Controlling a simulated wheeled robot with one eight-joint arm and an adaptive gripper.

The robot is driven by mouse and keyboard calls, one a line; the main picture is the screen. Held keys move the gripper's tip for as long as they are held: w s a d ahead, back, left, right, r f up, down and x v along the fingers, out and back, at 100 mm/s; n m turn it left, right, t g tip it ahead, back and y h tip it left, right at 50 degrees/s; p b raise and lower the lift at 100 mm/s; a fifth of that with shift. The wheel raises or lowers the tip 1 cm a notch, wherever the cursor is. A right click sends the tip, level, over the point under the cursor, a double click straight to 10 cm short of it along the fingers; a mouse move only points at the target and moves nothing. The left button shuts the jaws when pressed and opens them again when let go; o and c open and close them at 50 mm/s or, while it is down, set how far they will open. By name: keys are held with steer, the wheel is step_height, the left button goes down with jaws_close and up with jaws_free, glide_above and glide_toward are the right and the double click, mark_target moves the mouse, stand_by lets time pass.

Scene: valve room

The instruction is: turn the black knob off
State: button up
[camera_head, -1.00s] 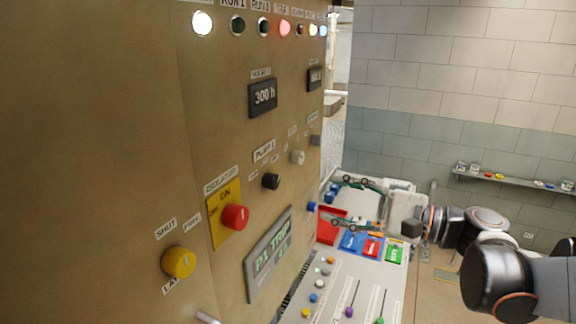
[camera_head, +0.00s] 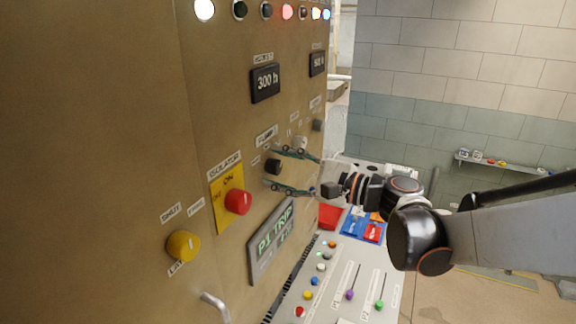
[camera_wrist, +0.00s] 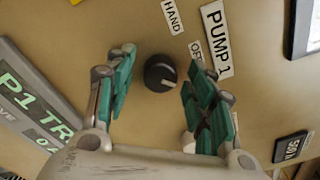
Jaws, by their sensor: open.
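The black knob (camera_head: 273,167) sits on the tan panel below the PUMP 1 label, and my gripper (camera_head: 277,170) is close to it. In the wrist view the black knob (camera_wrist: 160,73) lies between and beyond the two green fingertips of my gripper (camera_wrist: 157,70). The fingers are spread apart with clear space on each side of the knob, and I see no contact. The knob's pale pointer mark faces toward the lower right in the wrist view.
A red knob (camera_head: 238,201) on a yellow plate and a yellow knob (camera_head: 183,246) are left of the black knob. A P1 TRIP display (camera_head: 272,242) is below it. A grey-white knob (camera_head: 300,142) is to its right. A sloped console (camera_head: 335,290) stands below.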

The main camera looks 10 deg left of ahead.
steer(key=shift+a, duration=0.1)
steer(key=c, duration=1.1)
steer(key=shift+n, duration=0.3)
steer(key=n+b, duration=0.1)
steer(key=n, duration=0.2)
steer(key=shift+f+n+b, duration=0.1)
steer(key=shift+n+b, duration=0.2)
steer(key=shift+b, duration=0.1)
steer(key=shift+n+y+b, duration=0.3)
steer(key=shift+n+b, duration=0.3)
steer(key=shift+n, duration=1.8)
